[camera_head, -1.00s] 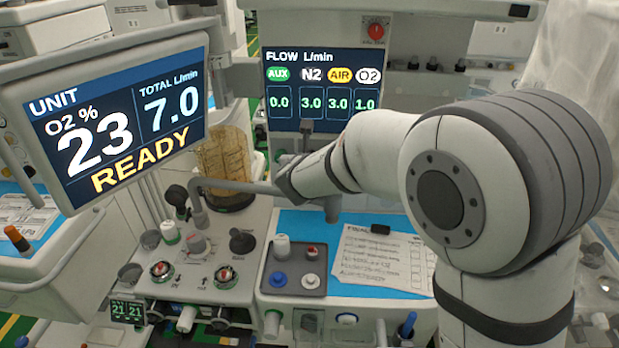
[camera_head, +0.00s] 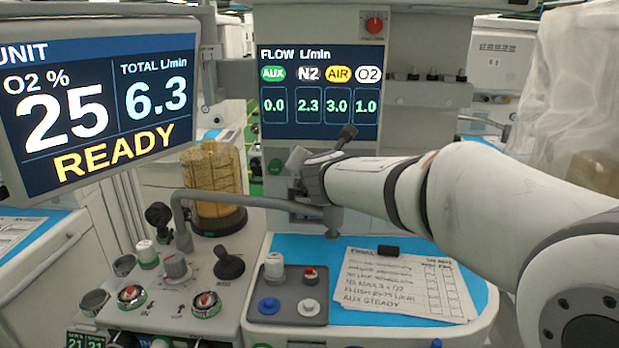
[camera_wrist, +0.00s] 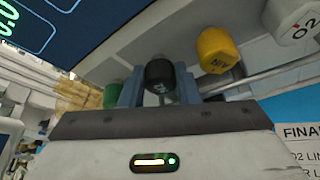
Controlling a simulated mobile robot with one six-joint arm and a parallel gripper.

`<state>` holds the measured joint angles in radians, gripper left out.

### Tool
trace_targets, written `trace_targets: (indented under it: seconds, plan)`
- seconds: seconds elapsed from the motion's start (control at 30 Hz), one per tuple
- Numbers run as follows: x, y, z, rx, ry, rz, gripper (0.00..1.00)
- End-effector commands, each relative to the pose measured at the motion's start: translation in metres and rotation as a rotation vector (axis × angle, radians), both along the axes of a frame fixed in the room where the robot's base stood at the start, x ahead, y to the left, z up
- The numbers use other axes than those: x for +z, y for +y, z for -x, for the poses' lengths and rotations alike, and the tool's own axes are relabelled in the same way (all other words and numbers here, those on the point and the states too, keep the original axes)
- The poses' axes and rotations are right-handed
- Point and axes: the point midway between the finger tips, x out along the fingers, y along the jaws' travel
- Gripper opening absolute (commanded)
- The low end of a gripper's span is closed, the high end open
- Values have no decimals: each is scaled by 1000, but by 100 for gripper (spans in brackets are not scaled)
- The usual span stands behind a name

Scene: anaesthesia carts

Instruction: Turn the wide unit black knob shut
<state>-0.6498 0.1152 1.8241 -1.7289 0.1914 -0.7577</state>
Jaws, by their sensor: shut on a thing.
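The black knob (camera_wrist: 160,74) shows in the wrist view, between the two blue-grey fingers of my gripper (camera_wrist: 159,90). My gripper is shut on it. A partly visible light mark is on the knob's face. In the head view my gripper (camera_head: 300,162) is below the flow screen (camera_head: 319,95), and the knob is hidden there. The flow screen reads AUX 0.0, N2 2.3, AIR 3.0 and O2 1.0. The tilted unit screen (camera_head: 100,100) reads O2 25 percent, total 6.3 L/min and READY.
In the wrist view a green knob (camera_wrist: 112,95) is left of the black one; a yellow AIR knob (camera_wrist: 217,50) and a white O2 knob (camera_wrist: 290,18) are right. A grey pipe (camera_head: 250,199) runs below my arm. A paper sheet (camera_head: 405,285) lies on the blue worktop (camera_head: 300,247).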

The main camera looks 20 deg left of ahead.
Motion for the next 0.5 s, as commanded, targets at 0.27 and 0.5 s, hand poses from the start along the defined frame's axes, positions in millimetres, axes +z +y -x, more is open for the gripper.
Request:
trace_targets:
  seconds: [0.27,0.5]
  plan:
    - [-1,0,0,-1,5,-12,6]
    - [-1,-1,0,-1,5,-11,32]
